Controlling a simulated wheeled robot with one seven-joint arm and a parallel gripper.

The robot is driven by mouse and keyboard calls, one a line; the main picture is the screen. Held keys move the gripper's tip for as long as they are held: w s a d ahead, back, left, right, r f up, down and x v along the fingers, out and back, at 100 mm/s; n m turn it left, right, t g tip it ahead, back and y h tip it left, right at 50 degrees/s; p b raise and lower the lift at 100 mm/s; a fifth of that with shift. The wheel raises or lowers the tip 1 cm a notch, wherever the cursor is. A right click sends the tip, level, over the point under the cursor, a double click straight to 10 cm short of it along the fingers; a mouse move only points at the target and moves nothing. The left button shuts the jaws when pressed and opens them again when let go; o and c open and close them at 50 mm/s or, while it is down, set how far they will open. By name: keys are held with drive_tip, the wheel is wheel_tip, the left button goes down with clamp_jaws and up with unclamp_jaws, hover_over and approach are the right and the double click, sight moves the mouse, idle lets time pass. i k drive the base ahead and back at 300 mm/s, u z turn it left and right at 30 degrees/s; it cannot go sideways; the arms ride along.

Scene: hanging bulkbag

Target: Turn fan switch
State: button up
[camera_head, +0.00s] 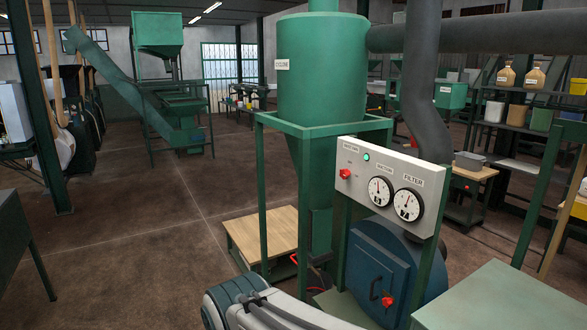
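A pale control panel (392,184) stands upright on green posts right of centre. A red rotary knob (345,174) sits at its left end, with small marks above it and a label whose text is too small to read. I take this knob to be the fan switch, but cannot be sure. A lit green lamp (366,157) is beside it. Two round dials (380,191) and (408,205) are to the right. My arm shows at the bottom edge, below and left of the panel. My gripper is not in view.
A blue round housing (382,262) with a door handle and another red knob (387,302) is under the panel. A green cyclone (322,70) stands behind. A green table (500,300) is at lower right, a wooden platform (262,231) at left. Open floor (130,260) lies left.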

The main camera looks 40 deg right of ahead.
sight(345, 174)
drive_tip(key=z, duration=0.5)
drive_tip(key=i, duration=0.9)
drive_tip(key=z, duration=1.35)
drive_tip(key=i, duration=0.35)
drive_tip(key=z, duration=0.25)
